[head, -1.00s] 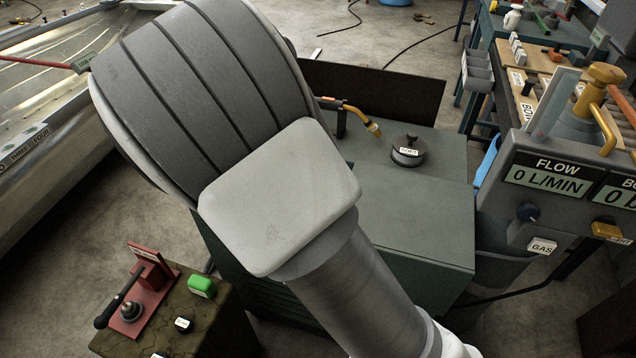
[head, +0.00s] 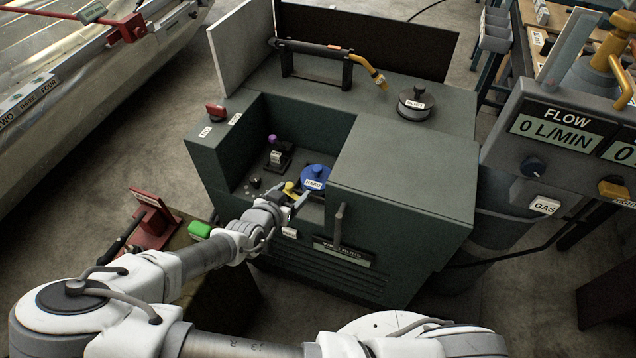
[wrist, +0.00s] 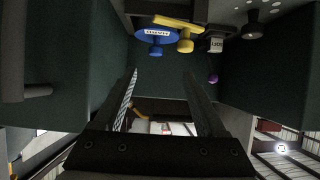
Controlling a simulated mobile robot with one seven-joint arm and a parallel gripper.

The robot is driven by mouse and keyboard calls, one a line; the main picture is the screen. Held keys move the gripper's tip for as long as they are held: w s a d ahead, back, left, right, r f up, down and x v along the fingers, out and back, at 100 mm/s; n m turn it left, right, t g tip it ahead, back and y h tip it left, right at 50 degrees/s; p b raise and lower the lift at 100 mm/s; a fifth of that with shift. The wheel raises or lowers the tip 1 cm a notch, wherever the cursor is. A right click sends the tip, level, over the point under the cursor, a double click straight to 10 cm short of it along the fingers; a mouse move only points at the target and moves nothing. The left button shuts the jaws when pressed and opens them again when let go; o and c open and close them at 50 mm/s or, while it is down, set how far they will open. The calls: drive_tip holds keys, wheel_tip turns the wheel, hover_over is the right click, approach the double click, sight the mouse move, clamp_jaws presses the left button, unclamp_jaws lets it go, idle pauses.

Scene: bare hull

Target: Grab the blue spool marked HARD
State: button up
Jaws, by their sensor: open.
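The blue spool (head: 313,180) with a white label reading HARD sits in the open bay of the dark green machine (head: 400,180). My gripper (head: 298,197) is at the front of this bay, just short of the spool and to its lower left. Its fingers are apart with nothing between them. In the wrist view the blue spool (wrist: 150,38) appears at the top, beyond the open fingertips of my gripper (wrist: 160,78). A yellow knob-like part (head: 290,188) is beside the spool, close to my fingers; it also shows in the wrist view (wrist: 185,42).
A dark spool (head: 416,104) stands on the machine top, near a torch (head: 335,52) on a rack. Bay walls and an upright handle (head: 339,222) flank the gripper.

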drive_tip(key=b, duration=1.1)
approach(316, 173)
drive_tip(key=x, duration=0.3)
drive_tip(key=a+x, duration=0.1)
drive_tip(key=x, duration=0.1)
drive_tip(key=shift+f, duration=0.45)
drive_tip(key=shift+w+d+f+b, duration=0.1)
drive_tip(key=shift+w+d+b, duration=0.1)
drive_tip(key=shift+w+b, duration=0.25)
drive_tip(key=shift+b+x, duration=0.75)
drive_tip(key=shift+b, duration=0.1)
drive_tip(key=w+b, duration=0.1)
drive_tip(key=w+d+b, duration=0.1)
drive_tip(key=shift+d+f+b, duration=0.25)
drive_tip(key=shift+b, duration=0.15)
drive_tip(key=shift+b+x, duration=0.7)
drive_tip(key=shift+x, duration=0.1)
drive_tip(key=shift+w+r, duration=0.1)
drive_tip(key=shift+r, duration=0.1)
clamp_jaws()
